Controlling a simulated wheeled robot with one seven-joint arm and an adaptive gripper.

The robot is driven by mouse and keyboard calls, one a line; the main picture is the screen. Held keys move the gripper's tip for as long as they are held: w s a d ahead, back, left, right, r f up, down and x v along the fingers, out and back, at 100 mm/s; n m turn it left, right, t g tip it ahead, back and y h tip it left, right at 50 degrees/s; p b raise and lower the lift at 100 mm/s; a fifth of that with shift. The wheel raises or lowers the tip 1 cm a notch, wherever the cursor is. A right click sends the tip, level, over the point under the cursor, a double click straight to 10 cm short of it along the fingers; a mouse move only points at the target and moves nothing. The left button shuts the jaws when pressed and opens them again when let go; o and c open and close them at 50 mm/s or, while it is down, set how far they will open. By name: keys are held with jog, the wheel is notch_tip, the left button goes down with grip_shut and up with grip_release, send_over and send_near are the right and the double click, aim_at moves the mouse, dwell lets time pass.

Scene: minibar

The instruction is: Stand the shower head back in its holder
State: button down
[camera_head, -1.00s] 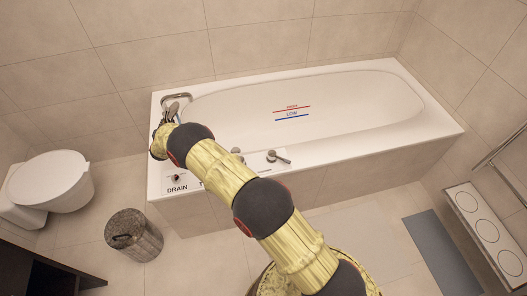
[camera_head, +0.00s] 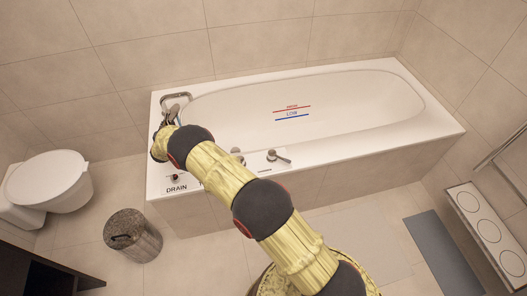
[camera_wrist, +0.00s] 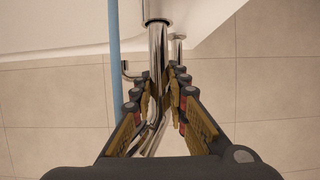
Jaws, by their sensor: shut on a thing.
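The shower head appears as a chrome, rod-like piece (camera_wrist: 156,42) running up between my fingers in the wrist view. My gripper (camera_wrist: 159,76) is shut on it, with one finger on each side. In the head view my gripper (camera_head: 166,128) is at the tub's left end, beside the chrome fittings (camera_head: 178,97) on the rim. The shower head is mostly hidden there by my wrist. I cannot make out the holder clearly, nor whether the shower head touches it.
The white bathtub (camera_head: 437,126) stands against the tiled wall. A tap lever (camera_head: 279,156) and a drain knob (camera_head: 174,178) sit on its front left rim. A toilet (camera_head: 50,182) and a bin (camera_head: 132,235) stand to the left. A blue strip (camera_wrist: 115,55) runs beside my fingers.

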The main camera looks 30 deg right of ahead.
jog(key=shift+f, duration=0.45)
dwell(0.3)
jog(key=c, duration=1.7)
grip_release()
jog(key=shift+o, duration=0.2)
jog(key=shift+s, duration=0.1)
jog(key=v, duration=0.7)
jog(key=shift+s, duration=0.35)
jog(key=shift+a+r, duration=0.15)
